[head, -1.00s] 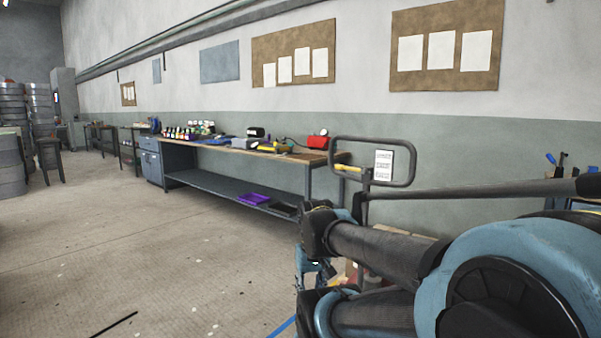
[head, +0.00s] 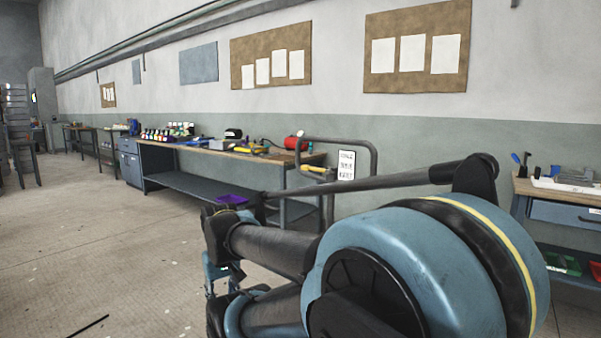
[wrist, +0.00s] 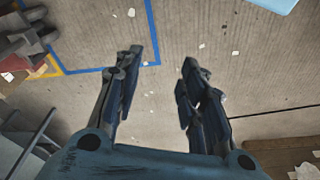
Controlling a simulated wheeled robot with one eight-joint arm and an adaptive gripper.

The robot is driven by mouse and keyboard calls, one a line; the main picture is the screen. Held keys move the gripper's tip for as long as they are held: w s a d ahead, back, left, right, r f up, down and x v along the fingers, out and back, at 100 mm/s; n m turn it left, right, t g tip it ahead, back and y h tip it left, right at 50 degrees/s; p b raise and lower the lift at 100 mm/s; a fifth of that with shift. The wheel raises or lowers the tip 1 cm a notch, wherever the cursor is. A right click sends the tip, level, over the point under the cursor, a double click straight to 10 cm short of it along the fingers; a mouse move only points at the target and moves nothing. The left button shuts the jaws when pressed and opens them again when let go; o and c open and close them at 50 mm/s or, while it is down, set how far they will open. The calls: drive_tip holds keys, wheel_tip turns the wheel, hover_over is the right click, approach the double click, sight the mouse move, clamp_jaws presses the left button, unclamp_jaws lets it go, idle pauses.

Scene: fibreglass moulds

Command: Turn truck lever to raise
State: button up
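The truck's dark loop handle (head: 376,158) stands upright in the head view, in front of the workbench's right end. A small yellow lever (head: 314,169) shows at its left side, and a white label card (head: 346,165) is inside the loop. My arm hides the truck below the handle. My gripper (head: 217,277) hangs low left of the handle in the head view, partly hidden by my arm. In the wrist view my gripper (wrist: 162,67) points down at the floor, its two fingers apart with nothing between them. The lever cannot be made out in the wrist view.
A long workbench (head: 200,149) with tools runs along the wall behind the handle. A second bench (head: 568,211) stands at the right. Floor at the left is open. Blue floor tape (wrist: 100,70) crosses the wrist view, with dark objects (wrist: 22,42) at its left edge.

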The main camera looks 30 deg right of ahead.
drive_tip(key=n+t+h, duration=0.4)
drive_tip(key=h, duration=1.3)
approach(303, 168)
drive_tip(key=x, duration=1)
drive_tip(key=shift+f, duration=0.1)
drive_tip(key=shift+s, duration=0.1)
clamp_jaws()
